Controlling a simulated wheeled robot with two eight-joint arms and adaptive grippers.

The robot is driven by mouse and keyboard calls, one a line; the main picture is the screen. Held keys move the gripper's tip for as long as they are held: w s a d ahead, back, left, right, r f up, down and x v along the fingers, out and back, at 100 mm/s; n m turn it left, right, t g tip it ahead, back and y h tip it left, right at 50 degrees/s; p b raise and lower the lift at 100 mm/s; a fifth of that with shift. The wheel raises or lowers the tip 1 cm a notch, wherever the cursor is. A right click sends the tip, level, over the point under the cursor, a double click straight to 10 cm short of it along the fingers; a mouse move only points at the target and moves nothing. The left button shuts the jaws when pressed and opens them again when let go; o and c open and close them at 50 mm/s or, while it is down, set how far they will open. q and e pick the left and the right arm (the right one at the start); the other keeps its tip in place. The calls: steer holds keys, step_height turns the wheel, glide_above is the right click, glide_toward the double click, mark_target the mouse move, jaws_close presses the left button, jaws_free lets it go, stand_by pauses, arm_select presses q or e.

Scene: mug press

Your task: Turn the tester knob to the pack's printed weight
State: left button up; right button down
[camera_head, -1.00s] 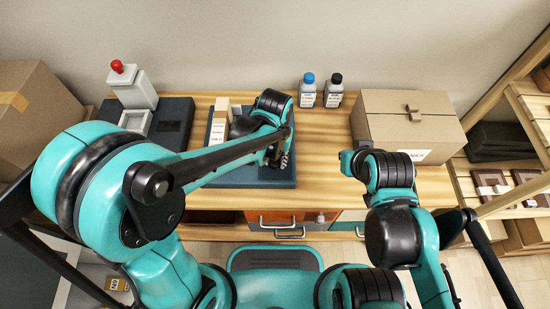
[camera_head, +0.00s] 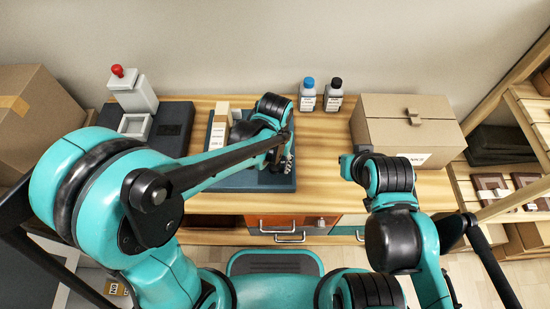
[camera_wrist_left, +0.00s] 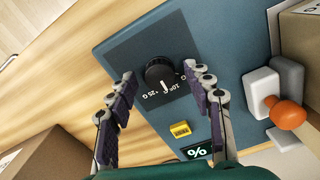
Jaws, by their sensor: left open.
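The tester (camera_head: 262,182) is a dark blue slab on the bench, mostly under my left arm in the head view. The left wrist view shows its blue face (camera_wrist_left: 235,45) and a black knob (camera_wrist_left: 160,72) with a white pointer mark on a dark dial. Small white dial figures are only partly readable. My left gripper (camera_wrist_left: 158,76) is open, with its fingertips on either side of the knob; contact cannot be told. A beige pack (camera_head: 219,128) with a white label stands on the tester; its print is too small to read. My right gripper's fingers are not clearly visible.
A grey device with a red knob (camera_head: 118,71) stands at left. Two bottles (camera_head: 308,95) stand at the back, and a closed cardboard box (camera_head: 408,125) at right.

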mark_target(275, 166)
arm_select(q)
step_height(275, 166, up, 12)
stand_by(0.4)
steer(key=shift+a+f, duration=0.1)
stand_by(0.3)
steer(key=s+a+n+t, duration=0.1)
steer(key=s+a+t, duration=0.1)
steer(key=a, duration=0.6)
steer(key=s+a+n+t, duration=0.2)
steer(key=a+t, duration=0.3)
steer(key=a, duration=0.4)
steer(key=shift+s+a, duration=0.3)
steer(key=shift+s, duration=0.45)
